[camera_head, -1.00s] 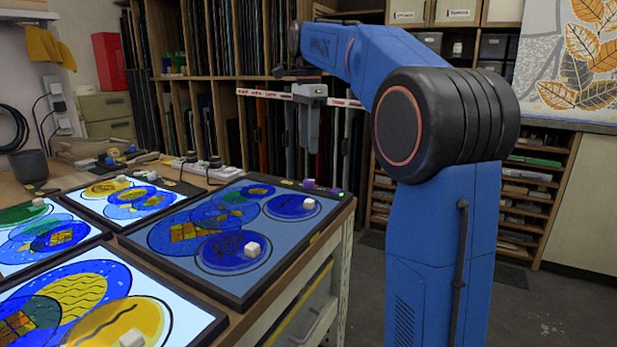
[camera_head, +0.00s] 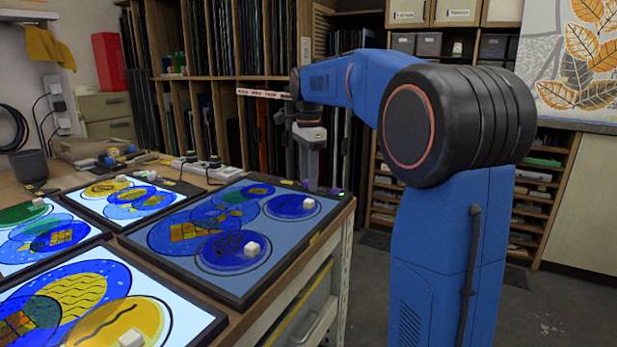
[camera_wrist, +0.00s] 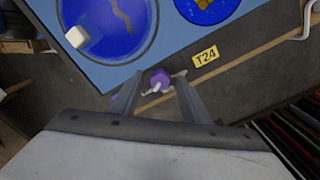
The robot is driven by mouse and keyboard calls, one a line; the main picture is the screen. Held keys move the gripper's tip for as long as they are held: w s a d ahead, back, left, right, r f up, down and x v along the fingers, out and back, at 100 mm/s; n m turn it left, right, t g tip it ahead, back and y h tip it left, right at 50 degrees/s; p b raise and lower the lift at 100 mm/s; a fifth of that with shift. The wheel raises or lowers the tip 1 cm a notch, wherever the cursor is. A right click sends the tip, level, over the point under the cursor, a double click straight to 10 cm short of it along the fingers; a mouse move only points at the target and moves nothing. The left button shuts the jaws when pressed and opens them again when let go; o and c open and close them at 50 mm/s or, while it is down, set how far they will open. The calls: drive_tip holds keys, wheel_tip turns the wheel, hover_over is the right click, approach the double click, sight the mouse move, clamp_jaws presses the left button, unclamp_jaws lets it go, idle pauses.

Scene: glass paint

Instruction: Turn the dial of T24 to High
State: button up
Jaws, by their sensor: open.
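The yellow T24 label (camera_wrist: 206,56) lies beside the corner of a dark-framed panel in the wrist view. A purple dial (camera_wrist: 158,81) with a pale pointer sits near it, between the tips of my gripper (camera_wrist: 158,77). The fingers are apart, one on each side of the dial; I cannot tell whether they touch it. A second purple part (camera_wrist: 117,98) shows beside the left finger, partly hidden.
The blue-patterned panel (camera_head: 157,261) lies beside the gripper with white blocks (camera_head: 252,249) on it. Other lit panels (camera_head: 205,325) lie to the left and front. A power strip (camera_head: 222,172) stands behind. Racks of sheets stand at the back; the floor at right is open.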

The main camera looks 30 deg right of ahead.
drive_tip(key=shift+c, duration=0.4)
clamp_jaws()
drive_tip(key=shift+n, duration=0.4)
drive_tip(key=n, duration=0.4)
drive_tip(key=shift+n, duration=0.3)
drive_tip(key=n, duration=1.1)
drive_tip(key=shift+n, duration=0.4)
drive_tip(key=n, duration=0.6)
drive_tip(key=shift+n, duration=0.3)
